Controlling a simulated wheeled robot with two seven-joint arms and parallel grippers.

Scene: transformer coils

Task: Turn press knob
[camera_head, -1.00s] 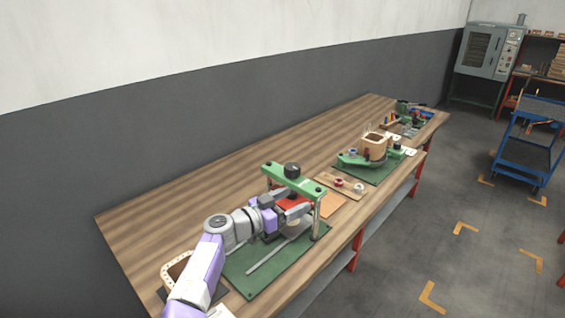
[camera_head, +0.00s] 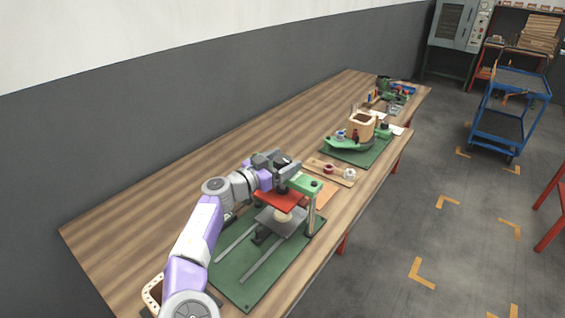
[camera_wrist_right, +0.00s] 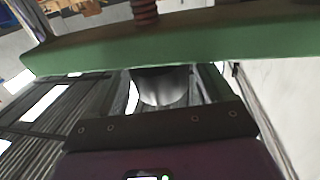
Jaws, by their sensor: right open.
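The press has a green top beam (camera_head: 306,184) on metal posts over a green base plate (camera_head: 237,285). A red plate (camera_head: 278,201) hangs under the beam, above a grey plate. My right gripper (camera_head: 286,166) is at the top of the beam, open, and hides the black knob in the head view. In the right wrist view, a rounded grey shape, seemingly the knob (camera_wrist_right: 162,87), sits between the fingers, close to the green beam (camera_wrist_right: 170,45). I cannot tell if the fingers touch it. A threaded screw (camera_wrist_right: 145,12) shows beyond the beam. My left gripper is not in view.
A wooden board (camera_head: 331,172) with small coils lies behind the press. Farther along the bench stands a green fixture (camera_head: 349,144) with a wooden coil form. The bench (camera_head: 165,205) is clear along the wall. A blue cart (camera_head: 508,122) stands on the floor.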

